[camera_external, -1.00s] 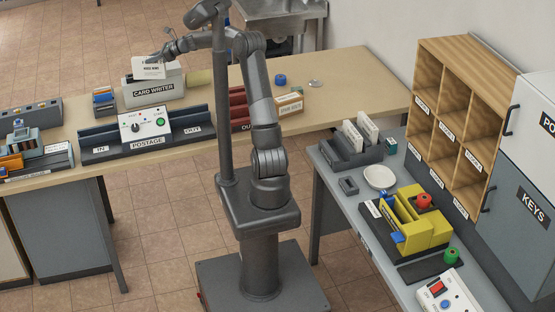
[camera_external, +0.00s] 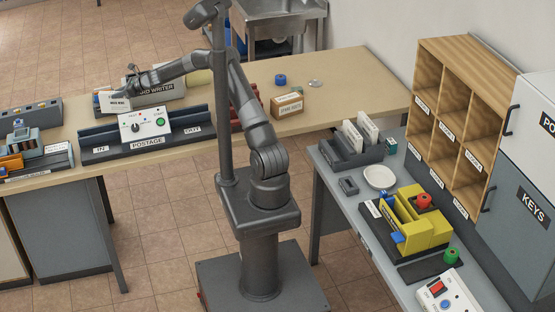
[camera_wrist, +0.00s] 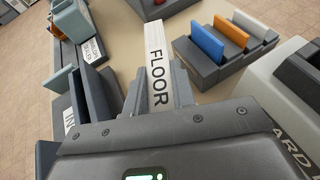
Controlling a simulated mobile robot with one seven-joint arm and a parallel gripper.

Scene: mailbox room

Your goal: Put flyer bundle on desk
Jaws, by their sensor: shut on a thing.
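My gripper (camera_external: 129,78) is shut on a white flyer bundle (camera_external: 113,102), left of the card writer and low over the long tan desk (camera_external: 345,85). In the wrist view my gripper's fingers (camera_wrist: 160,88) stand on both sides of the bundle (camera_wrist: 157,50), whose edge label starts with "FLOOR". The rest of the label is cut off by my gripper. I cannot tell whether the bundle's lower edge touches the desk.
The card writer (camera_external: 165,91) stands right of the bundle. A holder with blue, orange and white cards (camera_wrist: 225,42) is close by in the wrist view. The postage machine (camera_external: 146,128) lies in front. Bare desk shows right of the boots box (camera_external: 287,104).

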